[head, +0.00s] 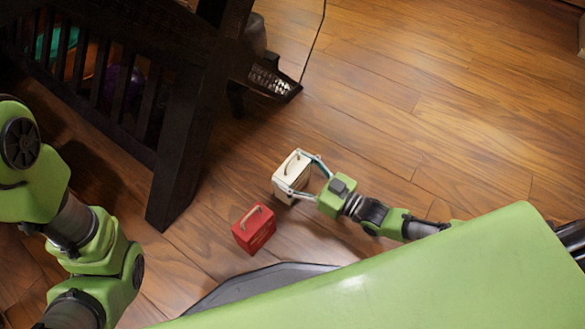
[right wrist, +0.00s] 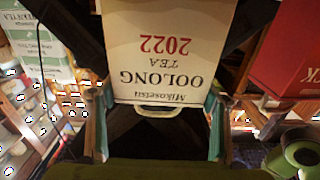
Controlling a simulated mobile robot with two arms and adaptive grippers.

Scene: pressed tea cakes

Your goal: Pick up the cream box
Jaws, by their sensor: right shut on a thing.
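The cream box (head: 291,179) has a handle on top and is between the fingers of my right gripper (head: 297,172) in the head view. In the right wrist view the cream box (right wrist: 160,45) shows upside-down lettering, "OOLONG TEA 2022". The fingers of my right gripper (right wrist: 155,120) are at either side of it, shut on it. I cannot tell whether it touches the floor. My left arm is at the left of the head view; its gripper is out of sight.
A red box (head: 254,229) with a handle stands on the wood floor near the cream box; it also shows in the right wrist view (right wrist: 287,50). A dark slatted wooden piece of furniture (head: 180,150) is at the left. The floor (head: 430,90) at upper right is clear.

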